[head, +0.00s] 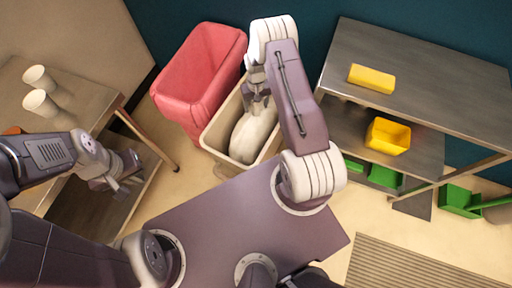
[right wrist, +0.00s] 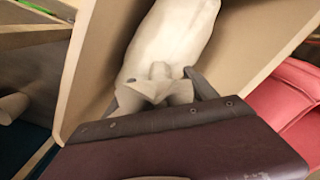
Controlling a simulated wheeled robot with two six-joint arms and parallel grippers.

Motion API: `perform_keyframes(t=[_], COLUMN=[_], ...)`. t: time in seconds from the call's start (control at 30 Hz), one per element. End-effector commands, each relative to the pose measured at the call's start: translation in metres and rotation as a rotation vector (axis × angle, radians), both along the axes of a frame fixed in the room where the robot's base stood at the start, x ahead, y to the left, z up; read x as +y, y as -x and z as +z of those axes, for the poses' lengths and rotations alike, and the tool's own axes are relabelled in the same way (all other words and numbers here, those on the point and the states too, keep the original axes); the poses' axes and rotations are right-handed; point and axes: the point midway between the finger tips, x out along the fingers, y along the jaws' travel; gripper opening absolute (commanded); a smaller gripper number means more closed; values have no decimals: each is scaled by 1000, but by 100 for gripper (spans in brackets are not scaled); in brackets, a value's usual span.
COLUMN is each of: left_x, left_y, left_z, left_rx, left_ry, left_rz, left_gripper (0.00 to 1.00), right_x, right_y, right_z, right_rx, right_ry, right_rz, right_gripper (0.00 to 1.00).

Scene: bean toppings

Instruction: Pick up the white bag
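The white bag (head: 252,133) lies in a beige bin (head: 214,135) in the middle of the head view. In the right wrist view, the bag (right wrist: 172,35) has a tied, flared top facing my gripper. My right gripper (head: 259,103) reaches down into the bin over the bag's upper end. In the right wrist view its fingers (right wrist: 160,80) stand apart, one on each side of the knot, with no clear grip visible. My left gripper (head: 128,178) is empty beside the left table, its fingers apart.
A red bin (head: 200,75) stands left of the beige bin. A wooden-legged table (head: 85,98) at left holds two white cups (head: 40,102). A metal shelf (head: 425,75) at right holds a yellow block (head: 372,79) and a yellow container (head: 388,136). Green bins (head: 458,200) stand lower.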

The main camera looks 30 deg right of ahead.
Motion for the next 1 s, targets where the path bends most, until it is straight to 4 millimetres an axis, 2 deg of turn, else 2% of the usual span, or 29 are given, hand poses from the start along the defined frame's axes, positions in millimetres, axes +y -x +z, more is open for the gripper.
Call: perform_keyframes(t=[0.03,0.17,0.2,0.47,0.67,0.77,1.0], left_x=[0,0,0,0,0,0,0], left_y=[0,0,0,0,0,0,0], left_z=[0,0,0,1,4,8,20], left_rx=[0,0,0,0,0,0,0], left_ry=[0,0,0,0,0,0,0], left_rz=[0,0,0,0,0,0,0], left_gripper=[0,0,0,0,0,0,0], right_x=[0,0,0,0,-1,-1,-1], right_y=[0,0,0,-2,-2,-3,-3], right_z=[0,0,0,3,21,44,128], right_rx=[0,0,0,-5,-6,-9,-12], right_ry=[0,0,0,1,1,2,2], right_rz=[0,0,0,0,0,0,0], right_gripper=[42,5,0,0,0,0,0])
